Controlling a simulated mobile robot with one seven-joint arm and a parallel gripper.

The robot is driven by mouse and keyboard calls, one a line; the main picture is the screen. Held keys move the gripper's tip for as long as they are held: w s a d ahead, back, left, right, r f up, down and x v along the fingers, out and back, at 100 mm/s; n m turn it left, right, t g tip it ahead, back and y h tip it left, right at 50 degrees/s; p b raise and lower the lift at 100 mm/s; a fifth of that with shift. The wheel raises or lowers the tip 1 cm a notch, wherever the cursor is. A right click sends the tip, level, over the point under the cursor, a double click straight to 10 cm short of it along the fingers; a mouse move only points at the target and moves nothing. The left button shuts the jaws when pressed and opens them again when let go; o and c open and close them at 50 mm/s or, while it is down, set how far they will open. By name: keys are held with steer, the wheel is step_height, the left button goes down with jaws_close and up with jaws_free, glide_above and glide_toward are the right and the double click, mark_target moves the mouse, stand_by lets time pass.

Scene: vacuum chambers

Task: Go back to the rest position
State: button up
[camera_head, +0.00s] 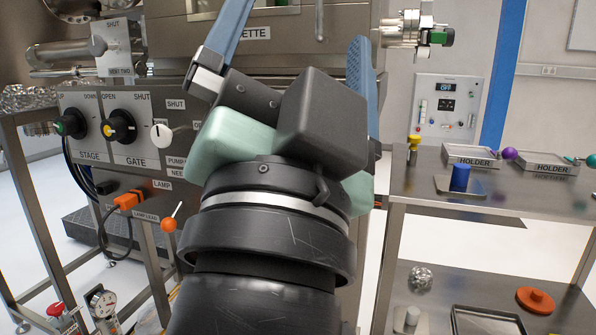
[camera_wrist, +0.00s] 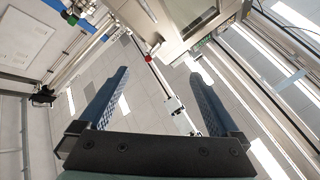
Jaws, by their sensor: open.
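My gripper (camera_head: 300,22) is raised in the middle of the head view, in front of the chamber's steel front. Its two blue fingers stand wide apart and point upward, with nothing between them. The top of the left finger is cut off by the picture's edge. In the wrist view my gripper (camera_wrist: 160,76) is also open and empty, its ribbed blue fingers seen against ceiling tiles and light strips. The arm hides part of the chamber.
A control panel (camera_head: 88,100) with knobs is at the left, above an orange-balled lever (camera_head: 169,224). A steel cart (camera_head: 425,185) at the right bears two holder trays (camera_head: 470,163), a blue cylinder (camera_head: 460,178) and other small parts. Pale floor shows between them.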

steer(key=s+r+n+t+y+p, duration=0.2)
steer(key=r+n+p, duration=0.7)
steer(key=r+p, duration=2.9)
steer(key=shift+s+a+r+y, duration=0.35)
steer(key=shift+s+r+y, duration=0.25)
steer(key=shift+y, duration=0.4)
